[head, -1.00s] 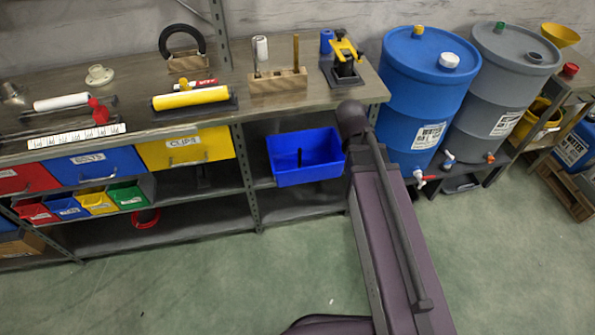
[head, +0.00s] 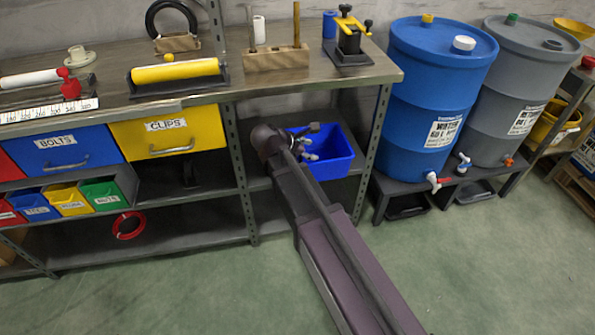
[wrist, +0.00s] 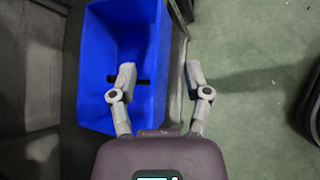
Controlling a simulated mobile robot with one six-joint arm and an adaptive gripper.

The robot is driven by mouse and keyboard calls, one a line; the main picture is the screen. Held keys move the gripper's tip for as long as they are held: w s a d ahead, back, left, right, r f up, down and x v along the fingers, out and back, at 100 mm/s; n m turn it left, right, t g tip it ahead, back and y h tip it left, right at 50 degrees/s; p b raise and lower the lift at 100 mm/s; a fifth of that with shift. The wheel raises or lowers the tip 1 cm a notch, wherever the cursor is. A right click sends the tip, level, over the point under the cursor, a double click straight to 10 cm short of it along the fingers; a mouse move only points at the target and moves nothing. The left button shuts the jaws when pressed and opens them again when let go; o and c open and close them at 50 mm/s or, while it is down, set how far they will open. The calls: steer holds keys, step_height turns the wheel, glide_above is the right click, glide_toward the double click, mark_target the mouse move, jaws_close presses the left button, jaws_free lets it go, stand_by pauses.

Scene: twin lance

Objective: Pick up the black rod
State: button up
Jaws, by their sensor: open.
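The blue bin (head: 333,165) stands on the middle shelf under the bench; in the wrist view the bin (wrist: 97,40) fills the left half. A short black piece, likely the black rod (wrist: 144,82), shows inside the bin behind my left finger, which hides its middle. My gripper (wrist: 160,70) is open and empty, its left finger over the bin and its right finger past the bin's right rim. In the head view my gripper (head: 312,143) is in front of the bin, and the rod cannot be made out clearly there.
A shelf upright (head: 240,175) stands left of the bin and another (head: 379,130) to its right. The bench top (head: 290,85) is above. A blue barrel (head: 432,95) stands at the right. The green floor (head: 480,250) in front is clear.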

steer(key=w+a+f+n+t+b, duration=0.1)
steer(key=a+f+n+t+b, duration=0.3)
steer(key=a+n+b, duration=0.3)
steer(key=a+f+b, duration=0.1)
steer(key=a, duration=0.3)
steer(key=shift+w+a+h, duration=0.2)
steer(key=shift+w+h, duration=0.15)
steer(key=shift+h, duration=0.05)
steer(key=b, duration=0.3)
glide_above(301, 159)
steer(key=s+a, duration=0.3)
steer(key=shift+f, duration=1.65)
